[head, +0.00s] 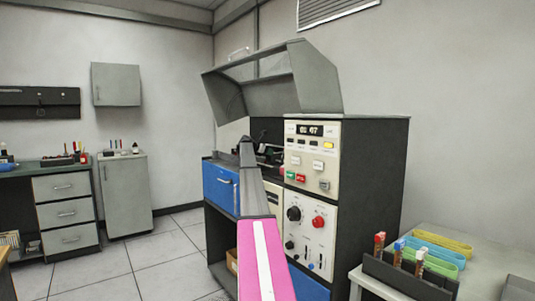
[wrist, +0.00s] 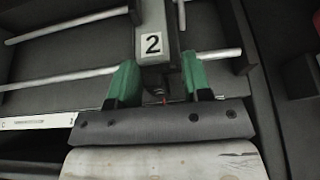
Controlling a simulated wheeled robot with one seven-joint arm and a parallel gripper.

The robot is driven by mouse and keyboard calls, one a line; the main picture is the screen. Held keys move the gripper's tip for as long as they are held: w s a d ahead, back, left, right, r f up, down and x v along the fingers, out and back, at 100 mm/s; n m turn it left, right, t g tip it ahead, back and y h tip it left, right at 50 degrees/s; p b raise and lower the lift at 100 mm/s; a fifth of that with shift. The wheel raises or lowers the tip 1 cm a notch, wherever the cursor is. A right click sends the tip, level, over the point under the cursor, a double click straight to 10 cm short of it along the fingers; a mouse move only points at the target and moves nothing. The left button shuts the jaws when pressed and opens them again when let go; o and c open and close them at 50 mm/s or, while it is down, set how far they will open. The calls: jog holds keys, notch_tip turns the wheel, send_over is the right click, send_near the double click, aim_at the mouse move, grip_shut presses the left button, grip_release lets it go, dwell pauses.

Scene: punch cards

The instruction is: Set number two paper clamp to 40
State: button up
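The number two paper clamp (wrist: 153,43) shows in the wrist view as a dark block with a white label reading 2, at top centre. My gripper (wrist: 160,84) has its two green fingers spread on either side of the clamp's lower part. The fingers lie very near its sides; whether they press on it I cannot tell. A small red mark shows between the fingers. A white scale strip (wrist: 35,122) runs in from the left; its figures are too small to read. In the head view my arm hides the clamp and my gripper.
The machine (head: 375,185) has a raised grey hood (head: 310,82) and a cream control panel (head: 310,155). Metal rods (wrist: 60,80) cross the wrist view. A side table (head: 440,235) with a tube rack (head: 405,272) stands at right. Open floor (head: 150,255) lies at left.

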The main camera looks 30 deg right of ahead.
jog(key=v, duration=1)
jog(key=shift+a+r, duration=0.15)
jog(key=shift+a, duration=0.2)
jog(key=shift+a, duration=0.1)
